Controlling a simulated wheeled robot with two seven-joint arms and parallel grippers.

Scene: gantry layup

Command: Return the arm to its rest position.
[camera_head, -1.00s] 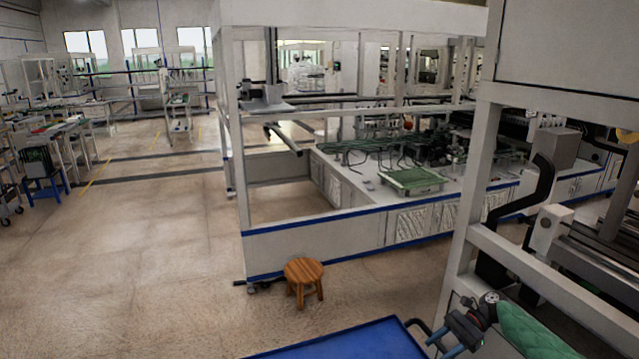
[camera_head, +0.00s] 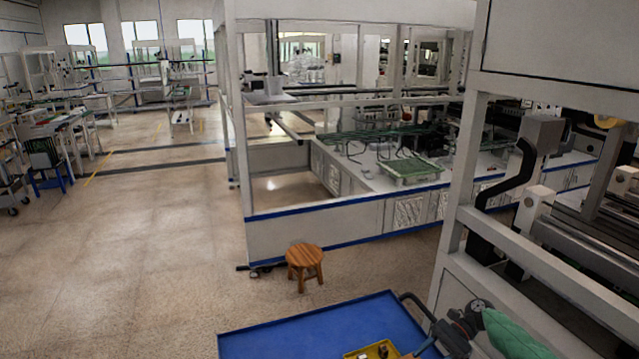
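My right arm comes in at the bottom right, with a green-covered link and a dark wrist. Its gripper (camera_head: 432,343) points down and left over the right end of a blue tabletop (camera_head: 300,335). The fingertips are small and partly cut by the lower edge, so I cannot tell whether they are open or shut or hold anything. My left gripper and arm are not in view.
A yellow tray (camera_head: 352,355) with small dark parts lies on the blue tabletop near the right gripper. A wooden stool (camera_head: 305,256) stands beyond it. A white machine frame (camera_head: 461,190) stands close on the right.

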